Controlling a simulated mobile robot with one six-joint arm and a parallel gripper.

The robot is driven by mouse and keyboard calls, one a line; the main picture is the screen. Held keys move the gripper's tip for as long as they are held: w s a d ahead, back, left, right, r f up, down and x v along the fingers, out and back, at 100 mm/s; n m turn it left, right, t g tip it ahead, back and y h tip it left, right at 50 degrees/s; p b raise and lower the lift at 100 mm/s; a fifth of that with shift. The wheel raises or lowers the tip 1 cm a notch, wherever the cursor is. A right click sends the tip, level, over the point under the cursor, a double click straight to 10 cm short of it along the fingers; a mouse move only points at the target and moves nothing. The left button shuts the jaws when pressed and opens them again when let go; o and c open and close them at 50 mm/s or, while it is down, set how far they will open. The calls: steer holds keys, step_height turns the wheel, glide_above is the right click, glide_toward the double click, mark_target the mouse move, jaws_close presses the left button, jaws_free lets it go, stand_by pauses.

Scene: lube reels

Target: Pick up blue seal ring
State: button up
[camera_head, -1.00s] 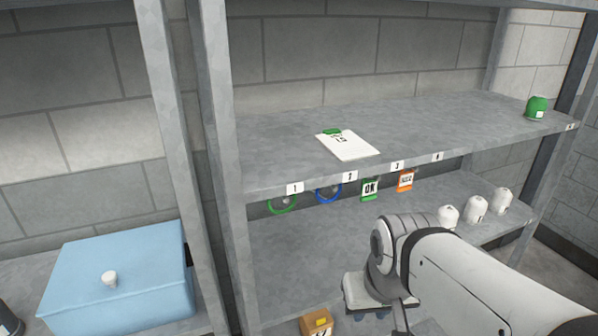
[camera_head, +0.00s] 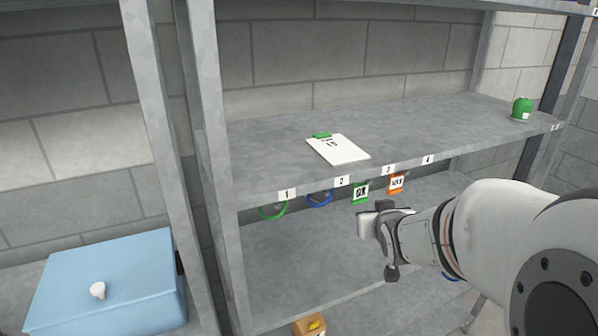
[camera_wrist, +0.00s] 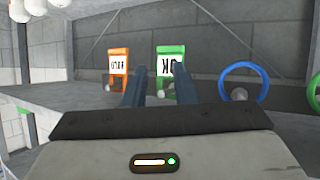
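The blue seal ring (camera_head: 320,204) hangs under the front edge of the upper shelf, below label 2, between a green ring and a green OK tag. In the wrist view the blue seal ring (camera_wrist: 243,64) hangs on a round-ended peg, right of the fingers. My gripper (camera_wrist: 158,72) is open and empty. Its two dark fingers are apart, pointing toward the green OK tag (camera_wrist: 170,55). In the head view my gripper (camera_head: 368,224) is below and right of the ring, near the tags, apart from the ring; its fingers are not clear there.
The green ring (camera_head: 272,217) hangs left of the blue one. An orange tag (camera_head: 396,184) hangs right of the OK tag (camera_head: 360,193). A clipboard (camera_head: 338,150) and a green container (camera_head: 521,109) stand on the upper shelf (camera_head: 440,125). A blue box (camera_head: 110,285) is at lower left.

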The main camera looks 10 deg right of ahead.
mark_target(333, 191)
steer(key=w+a+n+t+y+p, duration=0.1)
steer(key=w+a+y, duration=0.1)
steer(key=y, duration=0.1)
steer(key=w+a+n+t+y+p, duration=0.1)
steer(key=w+a+y, duration=0.2)
steer(key=y, duration=0.1)
steer(key=w+a+r+n+t+y, duration=0.1)
steer(key=w+a+y, duration=0.1)
steer(key=w+y, duration=0.1)
steer(key=shift+a+r+n+y+p, duration=0.1)
steer(key=shift+a+n+y+p, duration=0.1)
steer(key=shift+n+y+p, duration=0.2)
steer(key=shift+w+a, duration=0.2)
steer(key=shift+w, duration=0.25)
jaws_close()
